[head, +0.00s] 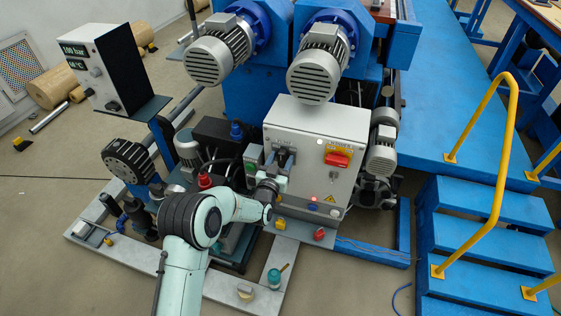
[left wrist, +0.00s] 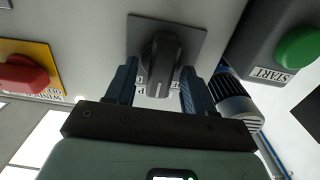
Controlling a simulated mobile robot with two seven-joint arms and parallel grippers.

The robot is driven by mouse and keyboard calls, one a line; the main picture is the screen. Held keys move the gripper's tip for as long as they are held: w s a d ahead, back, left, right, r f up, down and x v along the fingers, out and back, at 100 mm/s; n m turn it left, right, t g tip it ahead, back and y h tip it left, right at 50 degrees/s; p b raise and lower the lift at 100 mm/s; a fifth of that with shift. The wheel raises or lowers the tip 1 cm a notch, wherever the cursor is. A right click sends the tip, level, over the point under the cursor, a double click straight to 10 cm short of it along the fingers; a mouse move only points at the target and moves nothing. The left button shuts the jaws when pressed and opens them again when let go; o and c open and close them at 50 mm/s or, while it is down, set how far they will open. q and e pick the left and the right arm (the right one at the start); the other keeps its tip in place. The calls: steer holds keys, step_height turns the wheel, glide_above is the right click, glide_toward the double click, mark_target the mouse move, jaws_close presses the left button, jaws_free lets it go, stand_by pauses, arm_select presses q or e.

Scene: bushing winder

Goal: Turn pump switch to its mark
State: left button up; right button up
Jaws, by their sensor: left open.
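The pump switch (left wrist: 165,60) is a dark grey knob on a square grey plate (left wrist: 194,40) on the cabinet face in the left wrist view. My left gripper (left wrist: 159,72) is open, with one finger on each side of the knob. Narrow gaps seem to show, but I cannot tell whether either finger touches it. A label below the knob is mostly hidden, and I cannot make out the mark. In the head view my left gripper (head: 282,160) is at the left part of the light grey control cabinet (head: 310,118) and covers the switch. My right gripper is not in view.
A red switch on a yellow plate (head: 337,158) sits right of the gripper on the cabinet. A box with a green START button (left wrist: 297,47) is close beside the gripper. Motors (head: 318,75) stand above, and blue steps (head: 490,235) with a yellow rail are at right.

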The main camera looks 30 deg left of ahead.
arm_select(q)
jaws_close()
